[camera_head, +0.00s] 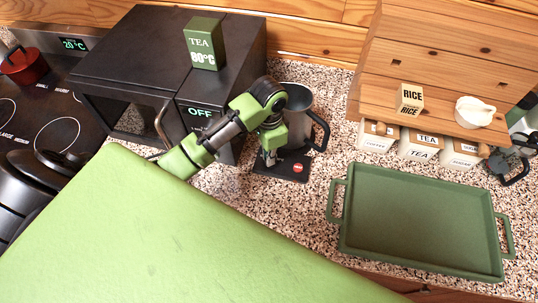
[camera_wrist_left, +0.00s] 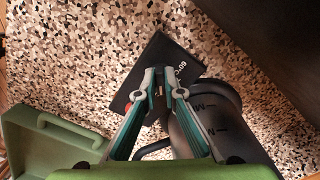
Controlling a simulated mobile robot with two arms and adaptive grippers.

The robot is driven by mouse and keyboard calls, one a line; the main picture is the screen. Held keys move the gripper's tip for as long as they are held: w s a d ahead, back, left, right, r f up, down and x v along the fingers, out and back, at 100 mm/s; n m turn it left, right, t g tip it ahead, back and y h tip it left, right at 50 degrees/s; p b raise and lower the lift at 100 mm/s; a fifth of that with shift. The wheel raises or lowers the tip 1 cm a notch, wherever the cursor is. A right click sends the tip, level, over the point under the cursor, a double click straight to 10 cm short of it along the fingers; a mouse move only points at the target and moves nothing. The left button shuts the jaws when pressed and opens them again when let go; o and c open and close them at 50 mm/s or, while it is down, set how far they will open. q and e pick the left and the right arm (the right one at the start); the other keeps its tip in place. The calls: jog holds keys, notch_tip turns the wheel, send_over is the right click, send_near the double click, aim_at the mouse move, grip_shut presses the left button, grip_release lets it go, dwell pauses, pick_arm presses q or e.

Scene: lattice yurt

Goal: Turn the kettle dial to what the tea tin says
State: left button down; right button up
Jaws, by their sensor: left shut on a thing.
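The green tea tin (camera_head: 204,43) stands on top of the black microwave; it reads "TEA" and a temperature that looks like 80°C or 90°C, first digit unclear. The dark grey kettle (camera_head: 298,105) stands behind the black dial base (camera_head: 285,168). In the left wrist view the kettle (camera_wrist_left: 222,105) is at the right, and the base (camera_wrist_left: 150,62) shows a "60°C" mark near its far corner. My left gripper (camera_head: 269,158) points down at the base and is shut on the dial; its fingertips (camera_wrist_left: 160,88) hide the dial and its pointer.
The microwave (camera_head: 130,55) stands left of my left arm. A green tray (camera_head: 420,220) lies on the speckled counter at the right. A wooden shelf (camera_head: 440,60) with boxes is behind it. A red pot (camera_head: 25,66) sits on the stove. Some counter between base and tray is clear.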

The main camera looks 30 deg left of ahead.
dwell(0.3)
pick_arm(q)
jog(key=c, duration=2.2)
grip_release()
jog(key=shift+o, duration=0.2)
jog(key=shift+r, duration=0.1)
notch_tip(320, 180, up, 12)
